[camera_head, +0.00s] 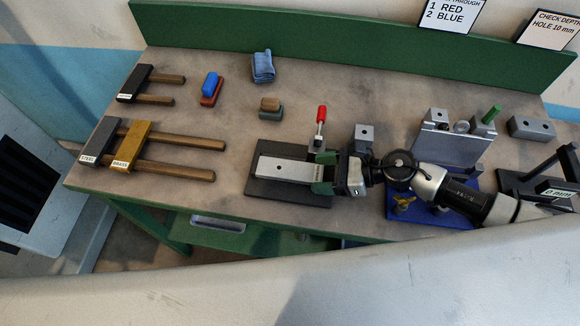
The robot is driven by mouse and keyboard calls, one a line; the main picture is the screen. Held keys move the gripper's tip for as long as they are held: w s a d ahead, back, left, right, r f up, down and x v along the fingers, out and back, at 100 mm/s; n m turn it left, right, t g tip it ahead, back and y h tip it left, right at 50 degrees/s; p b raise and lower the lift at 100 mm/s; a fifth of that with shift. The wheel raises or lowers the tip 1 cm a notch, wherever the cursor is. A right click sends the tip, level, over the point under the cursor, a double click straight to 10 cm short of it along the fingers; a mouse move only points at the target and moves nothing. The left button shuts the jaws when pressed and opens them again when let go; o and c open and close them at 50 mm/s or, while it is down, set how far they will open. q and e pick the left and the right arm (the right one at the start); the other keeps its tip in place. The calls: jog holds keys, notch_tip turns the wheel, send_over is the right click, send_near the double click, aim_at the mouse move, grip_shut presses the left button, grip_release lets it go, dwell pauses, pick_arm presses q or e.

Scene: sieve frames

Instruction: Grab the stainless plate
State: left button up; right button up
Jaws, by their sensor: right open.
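A silver plate (285,168), which I take to be the stainless plate, lies flat on a black base (262,187) near the front middle of the bench. A small label on its right end is too small to read. My right gripper (322,173) reaches in from the right and is open. Its green fingers sit at the plate's right end, one on the far side and one on the near side. I cannot tell whether they touch the plate. My left gripper is not in view.
A red-handled clamp (320,130) stands just behind the gripper. Hammers labelled steel (100,142) and brass (132,145) lie left.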

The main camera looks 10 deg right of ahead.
jog(key=shift+c, duration=0.5)
grip_shut()
jog(key=shift+r, duration=0.15)
jog(key=shift+r, duration=0.1)
